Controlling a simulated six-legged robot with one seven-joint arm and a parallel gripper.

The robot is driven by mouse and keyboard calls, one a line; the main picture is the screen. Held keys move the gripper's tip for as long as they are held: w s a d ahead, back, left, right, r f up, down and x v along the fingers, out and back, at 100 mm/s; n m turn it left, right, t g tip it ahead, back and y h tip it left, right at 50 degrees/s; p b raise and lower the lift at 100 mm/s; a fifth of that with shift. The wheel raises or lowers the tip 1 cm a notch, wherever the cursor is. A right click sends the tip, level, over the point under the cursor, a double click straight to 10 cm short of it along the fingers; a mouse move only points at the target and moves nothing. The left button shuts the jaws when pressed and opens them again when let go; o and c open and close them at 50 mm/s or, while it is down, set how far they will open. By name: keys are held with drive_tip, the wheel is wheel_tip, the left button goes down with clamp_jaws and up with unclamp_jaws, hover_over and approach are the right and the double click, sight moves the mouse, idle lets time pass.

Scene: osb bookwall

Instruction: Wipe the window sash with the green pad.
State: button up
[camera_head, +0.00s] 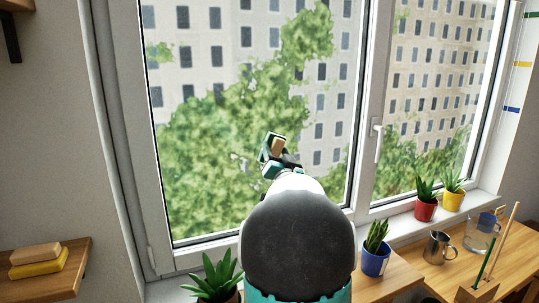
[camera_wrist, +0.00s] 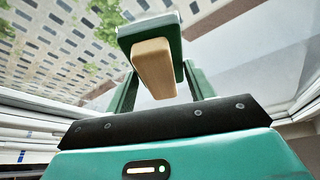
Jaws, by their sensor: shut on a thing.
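The window sash (camera_head: 361,110) is a white frame around a large glass pane, and it fills the left and middle of the head view. Trees and a pale building show through the glass. My gripper (camera_head: 275,155) is raised in front of the pane, shut on the green pad (camera_head: 264,150). In the wrist view the pad (camera_wrist: 150,32) is a dark green block with a tan wooden grip (camera_wrist: 153,70) between my fingers. I cannot tell whether the pad touches the glass. My arm hides part of the sash's lower edge.
A second sash with a white handle (camera_head: 378,140) is on the right. Potted plants stand along the sill and bench, one in a blue pot (camera_head: 375,263), others in red (camera_head: 426,210) and yellow. A steel mug (camera_head: 437,248) and a glass are right. A shelf (camera_head: 75,262) holds blocks at left.

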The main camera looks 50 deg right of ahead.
drive_tip(key=shift+s+d, duration=0.35)
drive_tip(key=shift+d, duration=0.1)
drive_tip(key=shift+s+a, duration=0.1)
drive_tip(key=shift+s, duration=0.05)
drive_tip(key=shift+s+a, duration=0.5)
drive_tip(key=shift+s, duration=0.3)
drive_tip(key=shift+s+a, duration=0.45)
drive_tip(key=shift+s, duration=0.4)
drive_tip(key=shift+s+a, duration=0.5)
drive_tip(key=shift+s, duration=0.3)
drive_tip(key=s, duration=0.1)
drive_tip(key=s+a, duration=0.1)
drive_tip(key=shift+s+a, duration=0.25)
drive_tip(key=shift+s, duration=0.05)
